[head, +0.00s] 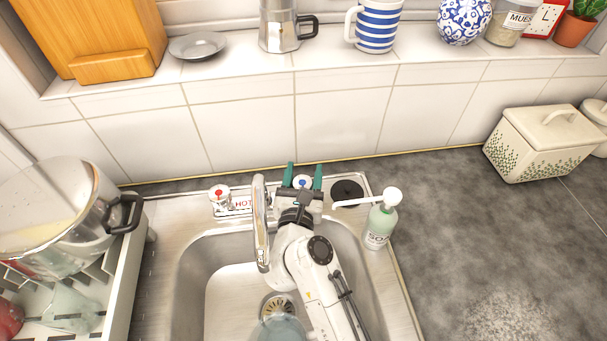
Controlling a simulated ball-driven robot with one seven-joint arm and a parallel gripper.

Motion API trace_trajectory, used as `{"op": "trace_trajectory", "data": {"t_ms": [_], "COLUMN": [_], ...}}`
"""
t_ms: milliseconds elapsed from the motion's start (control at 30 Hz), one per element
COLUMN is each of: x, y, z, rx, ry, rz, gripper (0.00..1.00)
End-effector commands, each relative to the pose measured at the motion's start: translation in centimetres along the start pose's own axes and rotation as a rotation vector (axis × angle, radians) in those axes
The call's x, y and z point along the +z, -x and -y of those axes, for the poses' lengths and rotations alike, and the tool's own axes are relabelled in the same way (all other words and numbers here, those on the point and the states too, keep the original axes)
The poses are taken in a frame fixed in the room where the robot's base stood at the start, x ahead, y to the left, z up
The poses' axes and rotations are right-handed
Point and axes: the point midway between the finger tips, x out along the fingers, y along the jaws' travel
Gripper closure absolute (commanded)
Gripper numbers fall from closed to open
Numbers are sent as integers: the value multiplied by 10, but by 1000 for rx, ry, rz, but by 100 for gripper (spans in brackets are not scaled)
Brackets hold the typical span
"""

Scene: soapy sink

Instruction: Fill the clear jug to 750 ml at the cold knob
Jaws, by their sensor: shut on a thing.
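The cold knob (303,181), white with a blue dot, stands at the back of the sink to the right of the tap spout (261,225). My gripper (304,178) has its green fingers on either side of the cold knob and is shut on it. A bluish see-through round thing (281,329), seemingly the clear jug, stands in the sink near the drain, below the spout. The bottom picture edge cuts it off, and my arm lies close on its right. I cannot read its marks or water level. No clear water stream shows.
The hot knob (219,194) with a red dot is left of the spout. A soap bottle (381,220) stands at the sink's right edge. A dish rack (122,290) with a big steel pot (75,240) is at left. The right worktop (470,250) is mostly clear.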

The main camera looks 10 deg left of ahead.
Motion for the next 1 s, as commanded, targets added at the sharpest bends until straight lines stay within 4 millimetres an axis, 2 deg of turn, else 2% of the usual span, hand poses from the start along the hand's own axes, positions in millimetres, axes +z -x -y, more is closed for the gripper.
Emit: {"op": "trace_trajectory", "data": {"t_ms": [33, 233, 567, 667, 1000], "x": [0, 0, -1, -2, -2], "y": [0, 0, 5, 16, 80], "z": [0, 0, 0, 0, 0], "rx": [0, 0, 1, 2, 2], "ry": [0, 0, 0, 1, 0], "rz": [0, -1, -1, 0, -1], "gripper": [44, 25, 24, 24, 24]}}
